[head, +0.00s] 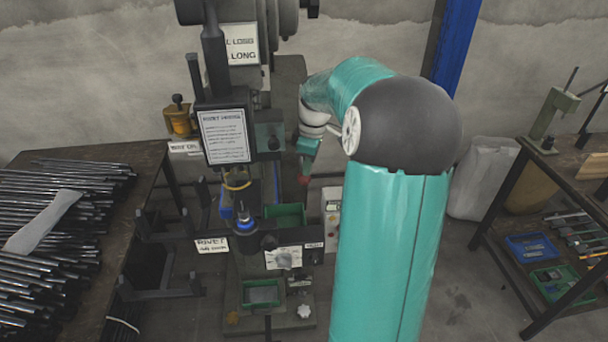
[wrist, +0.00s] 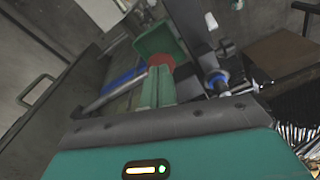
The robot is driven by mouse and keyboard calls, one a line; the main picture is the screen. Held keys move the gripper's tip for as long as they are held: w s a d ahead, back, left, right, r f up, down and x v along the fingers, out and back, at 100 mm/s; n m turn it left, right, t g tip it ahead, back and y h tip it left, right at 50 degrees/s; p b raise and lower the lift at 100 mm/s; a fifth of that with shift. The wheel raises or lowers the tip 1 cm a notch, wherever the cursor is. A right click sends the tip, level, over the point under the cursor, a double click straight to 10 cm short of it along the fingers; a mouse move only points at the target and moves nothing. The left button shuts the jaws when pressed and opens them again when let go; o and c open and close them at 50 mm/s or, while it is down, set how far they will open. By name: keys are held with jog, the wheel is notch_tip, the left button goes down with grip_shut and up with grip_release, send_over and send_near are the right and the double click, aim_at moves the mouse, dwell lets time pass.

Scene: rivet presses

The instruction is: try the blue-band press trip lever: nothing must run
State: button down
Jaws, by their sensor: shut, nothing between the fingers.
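The rivet press (head: 265,135) stands at the middle left in the head view, with a printed sheet (head: 224,136) on its front. I cannot tell for sure which part is the trip lever. My gripper (head: 304,176) hangs to the right of the press, its red tip pointing down and apart from the collar. In the wrist view my gripper (wrist: 161,62) has its green fingers together with red tips, nothing between them. Behind the tips is a green tray (wrist: 158,40).
A bench with a pile of metal rods (head: 50,230) stands at left. A grey box with a red button (head: 332,208) is right of the press. A workbench with blue and green bins (head: 531,247) is at right. My arm hides part of the floor between.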

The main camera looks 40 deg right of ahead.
jog(key=shift+f, duration=2.2)
jog(key=shift+s+d+r, duration=0.25)
jog(key=shift+s+d, duration=0.2)
jog(key=shift+s, duration=0.15)
jog(key=shift+s+d+r, duration=0.25)
jog(key=shift+s+d, duration=0.15)
jog(key=shift+s, duration=0.2)
notch_tip(320, 180, up, 14)
send_over(307, 178)
jog(key=s+d, duration=0.3)
jog(key=shift+d+f, duration=0.1)
